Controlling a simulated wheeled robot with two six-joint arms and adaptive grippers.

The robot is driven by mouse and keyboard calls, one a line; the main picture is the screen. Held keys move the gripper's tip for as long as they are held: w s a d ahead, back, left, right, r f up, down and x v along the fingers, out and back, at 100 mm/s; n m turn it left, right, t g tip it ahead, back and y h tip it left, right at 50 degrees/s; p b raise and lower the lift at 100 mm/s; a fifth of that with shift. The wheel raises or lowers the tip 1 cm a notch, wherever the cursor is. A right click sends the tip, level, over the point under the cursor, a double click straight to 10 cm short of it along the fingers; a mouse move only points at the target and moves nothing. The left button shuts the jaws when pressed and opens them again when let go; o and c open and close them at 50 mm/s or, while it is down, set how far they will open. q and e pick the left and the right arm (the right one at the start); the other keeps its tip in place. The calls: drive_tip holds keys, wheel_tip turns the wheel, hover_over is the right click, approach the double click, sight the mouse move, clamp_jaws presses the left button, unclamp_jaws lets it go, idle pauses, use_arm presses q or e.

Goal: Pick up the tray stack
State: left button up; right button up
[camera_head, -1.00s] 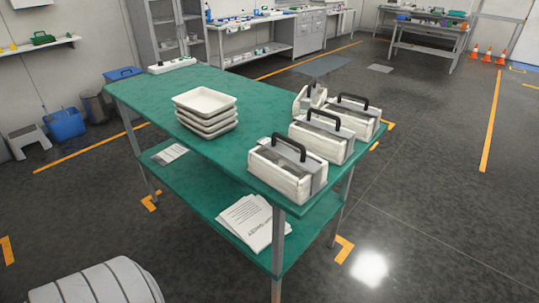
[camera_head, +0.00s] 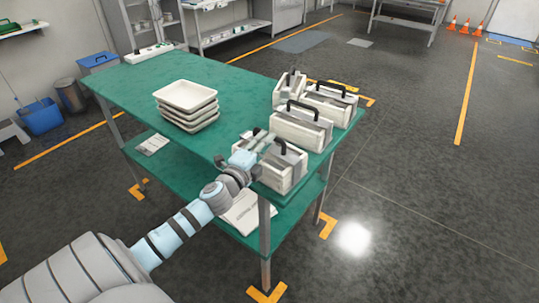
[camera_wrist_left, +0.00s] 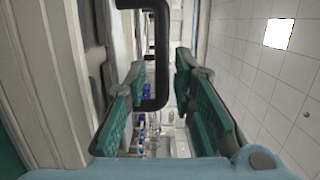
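The tray stack (camera_head: 187,112), several white trays piled up, stands on the green table (camera_head: 240,90) in the head view. My left gripper (camera_head: 262,150) is to the right of the stack, at the nearest white toolbox (camera_head: 284,172). In the left wrist view its two green-padded fingers (camera_wrist_left: 163,100) are spread apart. A black toolbox handle (camera_wrist_left: 155,50) shows between and beyond them; I cannot tell whether they touch it. The tray stack is not visible in the left wrist view. My right gripper is not in view.
More toolboxes stand behind the nearest one: a second toolbox (camera_head: 300,130), a third (camera_head: 330,104) and a smaller one (camera_head: 287,88). A white power strip (camera_head: 150,52) lies at the table's far left edge. Papers (camera_head: 245,212) lie on the lower shelf.

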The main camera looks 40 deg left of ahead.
use_arm(q)
drive_tip(key=w, duration=0.2)
drive_tip(key=w+a+p, duration=0.1)
drive_tip(key=shift+w+a+r, duration=0.1)
drive_tip(key=shift+w+r, duration=0.1)
drive_tip(key=shift+w, duration=0.15)
drive_tip(key=shift+w+f, duration=0.1)
drive_tip(key=shift+f, duration=0.1)
clamp_jaws()
drive_tip(key=shift+r, duration=0.2)
